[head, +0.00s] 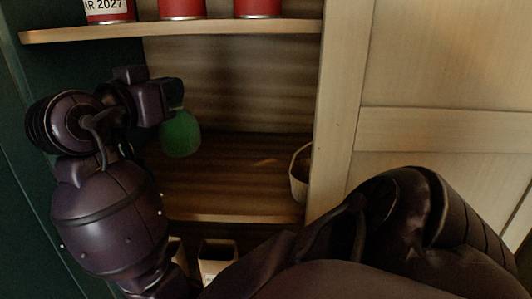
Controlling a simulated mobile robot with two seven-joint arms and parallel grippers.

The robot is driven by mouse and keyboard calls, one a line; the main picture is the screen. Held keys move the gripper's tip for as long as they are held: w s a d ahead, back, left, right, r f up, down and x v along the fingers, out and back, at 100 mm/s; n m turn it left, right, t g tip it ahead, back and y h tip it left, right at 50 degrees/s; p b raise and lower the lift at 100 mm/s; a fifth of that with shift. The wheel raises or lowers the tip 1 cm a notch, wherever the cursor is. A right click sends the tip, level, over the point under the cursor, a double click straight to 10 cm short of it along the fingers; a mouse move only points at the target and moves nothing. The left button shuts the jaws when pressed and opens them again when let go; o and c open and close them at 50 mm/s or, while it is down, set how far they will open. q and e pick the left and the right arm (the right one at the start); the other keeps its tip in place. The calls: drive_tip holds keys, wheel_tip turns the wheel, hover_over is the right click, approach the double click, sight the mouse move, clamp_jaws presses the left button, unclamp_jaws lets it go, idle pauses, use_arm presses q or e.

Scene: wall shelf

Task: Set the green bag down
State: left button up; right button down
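The green bag (180,134) is a small rounded pouch, hanging upright below my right gripper (174,98). The gripper is shut on the bag's top, which the dark fingers partly hide. The bag hangs in the shelf's middle compartment, in front of its back wall, and seems to be above the wooden shelf board (235,180); the exact gap is hard to tell. My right arm runs across the bottom of the picture and up the left side. My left gripper is not in view.
An upper shelf board (230,30) holds several red cans (182,8). A pale container (300,172) stands at the right end of the middle board, partly hidden by the upright panel. The board's middle is clear. Pale box-like items (217,258) stand below.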

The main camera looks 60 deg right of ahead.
sight(167, 153)
drive_tip(key=shift+f+p, duration=0.4)
drive_tip(key=shift+f, duration=4.55)
drive_tip(key=shift+f, duration=0.1)
drive_tip(key=c, duration=1.8)
unclamp_jaws()
drive_tip(key=shift+f, duration=0.1)
drive_tip(key=o, duration=0.5)
drive_tip(key=shift+r, duration=0.25)
drive_tip(key=shift+f, duration=0.1)
